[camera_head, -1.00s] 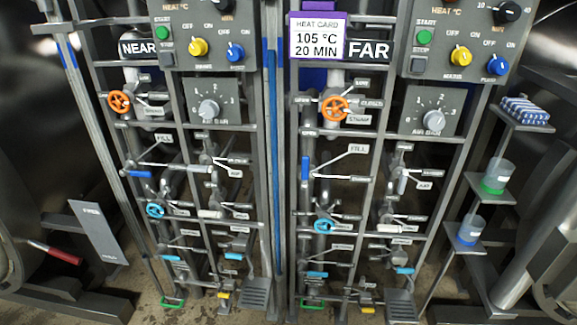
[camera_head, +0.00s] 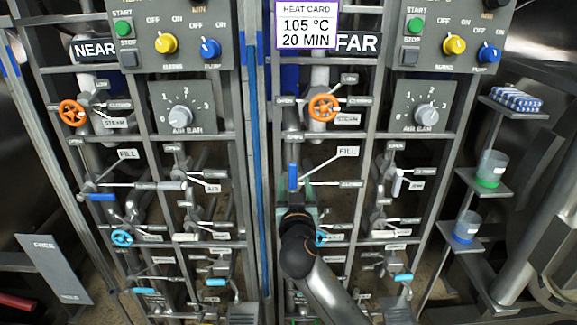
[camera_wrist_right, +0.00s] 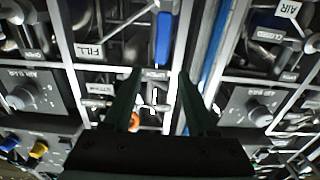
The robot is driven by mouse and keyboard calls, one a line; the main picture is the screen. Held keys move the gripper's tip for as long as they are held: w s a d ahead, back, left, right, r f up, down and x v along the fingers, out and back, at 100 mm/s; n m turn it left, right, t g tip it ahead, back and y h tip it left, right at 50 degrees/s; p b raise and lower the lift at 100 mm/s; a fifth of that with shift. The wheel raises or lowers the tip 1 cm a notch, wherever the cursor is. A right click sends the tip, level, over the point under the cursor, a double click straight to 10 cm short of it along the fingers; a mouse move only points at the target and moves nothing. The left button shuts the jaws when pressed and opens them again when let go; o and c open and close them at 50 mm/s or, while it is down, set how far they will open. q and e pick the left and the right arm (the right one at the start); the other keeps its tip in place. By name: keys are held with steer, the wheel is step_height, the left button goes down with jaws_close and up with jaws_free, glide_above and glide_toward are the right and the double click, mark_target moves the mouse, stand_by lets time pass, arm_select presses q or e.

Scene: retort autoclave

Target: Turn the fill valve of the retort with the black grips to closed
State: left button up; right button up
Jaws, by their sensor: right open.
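The fill valve of the FAR retort has a blue lever (camera_head: 293,177) standing upright, pointing toward a small label above it. A FILL label (camera_head: 347,151) is up and to its right. My right gripper (camera_head: 297,193) is open just below and in front of this lever. In the right wrist view the blue lever (camera_wrist_right: 163,38) lies beyond the two open fingertips (camera_wrist_right: 158,75), with nothing held between them. The NEAR retort's fill valve has a blue lever (camera_head: 101,197) lying level. Black door grips cannot be made out. My left gripper is not in view.
Orange steam wheels (camera_head: 323,108) and (camera_head: 73,112) sit above the fill valves. A light-blue wheel (camera_head: 122,238) is below the NEAR lever. Metal frame posts and a blue pipe (camera_head: 252,150) run beside the FAR lever. A red grip (camera_head: 17,301) shows at the left edge.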

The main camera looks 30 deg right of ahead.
mark_target(293, 168)
steer(key=x, duration=0.8)
steer(key=shift+w, duration=0.3)
jaws_close()
steer(key=shift+f, duration=0.1)
stand_by(1.0)
